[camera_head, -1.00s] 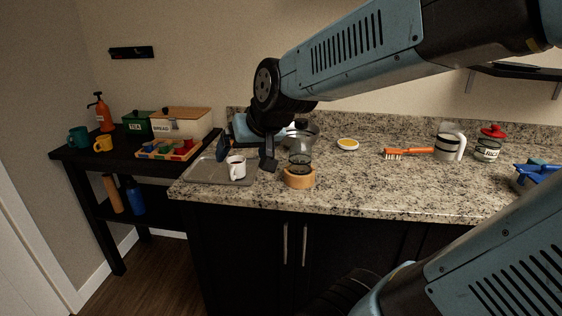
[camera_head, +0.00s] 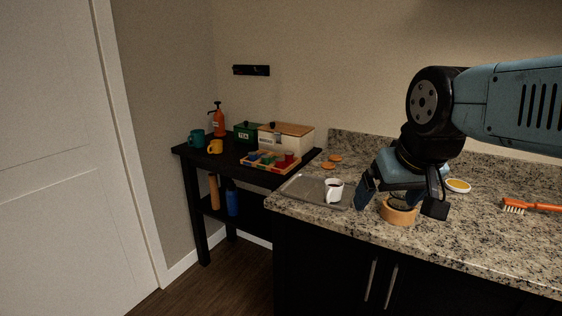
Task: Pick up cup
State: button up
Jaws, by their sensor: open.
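A white cup (camera_head: 334,191) with a dark inside stands upright on the grey tray (camera_head: 301,187) at the counter's left end. My gripper (camera_head: 398,209) points down to the right of the cup, its two fingers spread wide with nothing held between them. In the picture its fingers lie on either side of a round wooden holder (camera_head: 398,216); I cannot tell how high they are above it. A teal mug (camera_head: 197,138) and a yellow mug (camera_head: 215,147) stand on the black side table.
An orange brush (camera_head: 530,206) and a yellow-filled dish (camera_head: 458,186) lie right on the counter.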

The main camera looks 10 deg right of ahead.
aim_at(216, 145)
jog(key=z, duration=0.2)
jog(key=i, duration=0.15)
jog(key=u, duration=2.75)
jog(key=i, duration=2.05)
jog(key=z, duration=0.75)
